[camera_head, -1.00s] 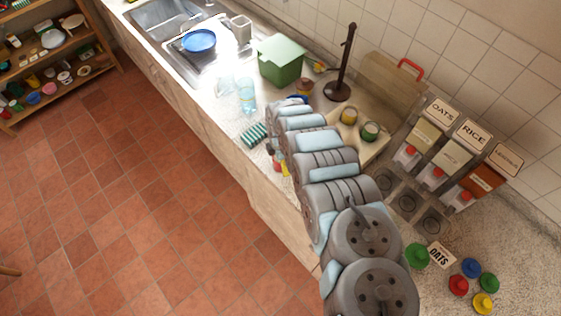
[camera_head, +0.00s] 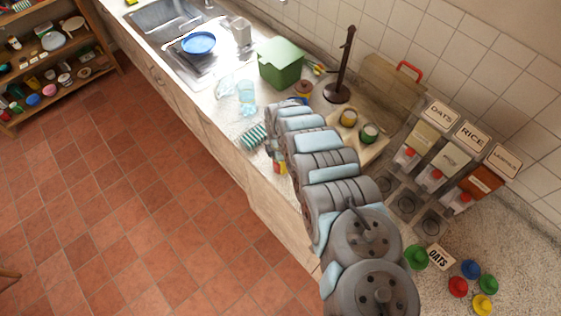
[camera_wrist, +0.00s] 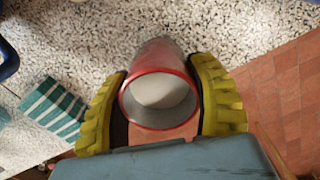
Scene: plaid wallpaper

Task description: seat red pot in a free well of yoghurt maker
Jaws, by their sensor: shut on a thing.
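The red pot (camera_wrist: 160,92), a cylinder with a red rim and white inside, sits between the yellow fingers of my gripper (camera_wrist: 163,105) in the wrist view. The fingers press on both its sides, and I look down into its mouth. In the head view my gripper (camera_head: 279,167) is a small red and yellow patch, mostly behind my arm, near the counter's front edge. A cream unit (camera_head: 372,150), seemingly the yoghurt maker, holds a yellow pot (camera_head: 348,117) and a green pot (camera_head: 369,132). My arm covers part of it, so its free wells cannot be made out.
A striped cloth or sponge (camera_head: 253,137) lies left of my gripper, also in the wrist view (camera_wrist: 54,108). A clear glass (camera_head: 246,92) and green box (camera_head: 281,63) stand farther back. A dark stand (camera_head: 340,80) and dispensers (camera_head: 448,158) line the wall. Coloured lidded items (camera_head: 470,268) sit front right.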

